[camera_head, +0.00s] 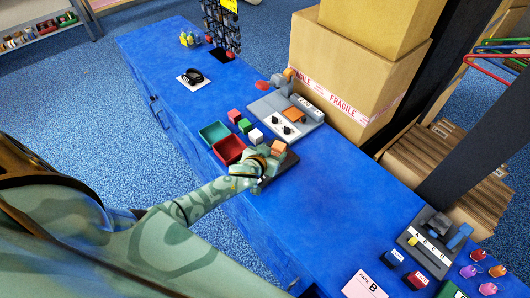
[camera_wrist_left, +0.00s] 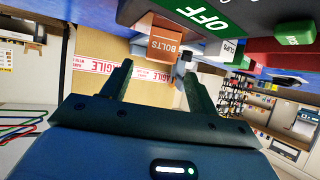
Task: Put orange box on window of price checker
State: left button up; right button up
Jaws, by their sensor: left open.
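The orange box (camera_head: 279,147) stands by my left gripper (camera_head: 267,160), at the dark slab (camera_head: 285,165) on the blue counter. In the left wrist view the orange box (camera_wrist_left: 164,45) bears the word BOLTS. It shows beyond the open fingers of my left gripper (camera_wrist_left: 156,72), roughly in line with the gap between them. Whether a finger touches it is unclear. I cannot tell surely which device is the price checker; its window is not clear. A grey device (camera_head: 307,107) with a white panel and an orange part stands behind. My right gripper is out of view.
Green (camera_head: 214,132) and red (camera_head: 228,150) trays lie left of the gripper, near red (camera_head: 234,116), green (camera_head: 245,126) and white (camera_head: 256,136) blocks. A large FRAGILE carton (camera_head: 335,75) stands behind.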

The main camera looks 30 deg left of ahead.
pick_arm(q)
jog(key=p+v, duration=0.1)
jog(key=v, duration=0.4)
jog(key=shift+s+r, duration=0.2)
jog(key=shift+s, duration=0.15)
